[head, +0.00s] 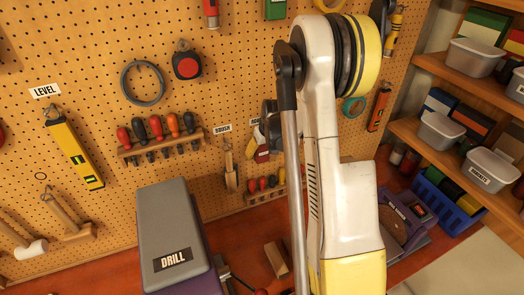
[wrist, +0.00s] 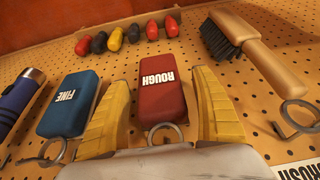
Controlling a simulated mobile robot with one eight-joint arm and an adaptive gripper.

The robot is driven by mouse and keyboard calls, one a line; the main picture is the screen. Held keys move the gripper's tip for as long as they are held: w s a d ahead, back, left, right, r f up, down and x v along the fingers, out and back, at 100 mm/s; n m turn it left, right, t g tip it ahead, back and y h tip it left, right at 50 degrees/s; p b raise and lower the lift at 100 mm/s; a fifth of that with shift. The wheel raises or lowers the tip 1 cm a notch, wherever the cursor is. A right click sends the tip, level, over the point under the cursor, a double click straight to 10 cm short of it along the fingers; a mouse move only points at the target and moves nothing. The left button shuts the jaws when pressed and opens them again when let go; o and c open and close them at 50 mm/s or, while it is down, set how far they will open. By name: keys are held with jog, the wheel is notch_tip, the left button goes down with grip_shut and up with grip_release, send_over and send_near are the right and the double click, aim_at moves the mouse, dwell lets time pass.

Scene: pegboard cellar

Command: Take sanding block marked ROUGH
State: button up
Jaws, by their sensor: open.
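The red sanding block marked ROUGH (wrist: 163,102) hangs on the pegboard in the wrist view, its lettering upside down, with a metal ring hook at its near end. My gripper (wrist: 162,80) is open, with one yellow finger on each side of the block. A gap shows on the left; the right finger is close to the block's edge, and I cannot tell if it touches. The blue block marked FINE (wrist: 69,105) hangs just left of the left finger. In the head view, my arm hides most of the area around my gripper.
A wooden brush (wrist: 258,58) hangs right of my gripper. A rack of red, yellow and dark handles (wrist: 130,36) lies beyond the blocks. A blue cylinder (wrist: 18,98) is at far left. In the head view, a grey DRILL case (head: 178,225) stands on the red bench.

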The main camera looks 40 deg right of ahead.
jog(key=c, duration=1.3)
jog(key=shift+c, duration=0.2)
jog(key=shift+r+b, duration=0.35)
jog(key=shift+r, duration=0.2)
jog(key=s+a+b, duration=0.1)
jog(key=s, duration=0.4)
jog(key=s+a+b, duration=0.2)
jog(key=s, duration=0.4)
jog(key=s+a+b, duration=0.1)
jog(key=s, duration=0.5)
jog(key=shift+s+a+r, duration=0.2)
jog(key=shift+a+r, duration=0.05)
jog(key=shift+o, duration=1.2)
jog(key=c, duration=0.4)
